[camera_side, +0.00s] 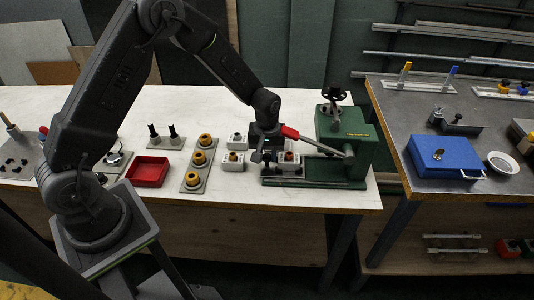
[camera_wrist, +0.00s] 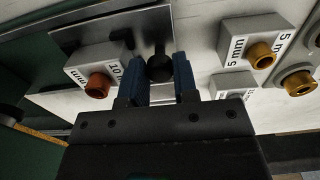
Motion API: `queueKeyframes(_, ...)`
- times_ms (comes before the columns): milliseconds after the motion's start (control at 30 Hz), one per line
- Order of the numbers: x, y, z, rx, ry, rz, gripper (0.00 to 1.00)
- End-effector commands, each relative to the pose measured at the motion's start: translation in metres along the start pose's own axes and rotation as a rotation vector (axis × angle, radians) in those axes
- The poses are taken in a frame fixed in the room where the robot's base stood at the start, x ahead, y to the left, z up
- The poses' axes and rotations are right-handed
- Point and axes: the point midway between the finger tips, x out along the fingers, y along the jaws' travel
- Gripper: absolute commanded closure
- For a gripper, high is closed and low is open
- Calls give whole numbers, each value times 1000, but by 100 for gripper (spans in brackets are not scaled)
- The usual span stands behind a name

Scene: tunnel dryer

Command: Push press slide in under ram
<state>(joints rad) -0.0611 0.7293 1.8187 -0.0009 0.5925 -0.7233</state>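The press (camera_side: 343,140) is a green machine at the right end of the white table, with a red-handled lever (camera_side: 290,132). Its slide (camera_side: 284,179) is a grey metal plate on the green base, left of the press body. A pale block with an orange bushing (camera_side: 289,157) sits on the slide; the wrist view shows it at upper left, marked "10 mm" (camera_wrist: 97,75). My gripper (camera_wrist: 160,75) points down over the slide. The side view hides the fingertips partly.
Two pale blocks with bushings (camera_side: 234,160) stand left of the slide; one reads "5 mm" (camera_wrist: 250,42). A grey plate with brass bushings (camera_side: 184,183) and a red tray (camera_side: 148,172) lie farther left. The lever hangs close to my gripper's right side.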

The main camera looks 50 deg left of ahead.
Motion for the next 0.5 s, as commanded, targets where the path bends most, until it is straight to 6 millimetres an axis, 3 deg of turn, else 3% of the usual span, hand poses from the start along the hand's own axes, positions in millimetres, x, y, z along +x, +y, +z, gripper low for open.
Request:
queueKeyframes(233, 0, 0, 0, 0, 0, 0, 100)
queueKeyframes(500, 0, 4, 0, 1, 0, 0, 100)
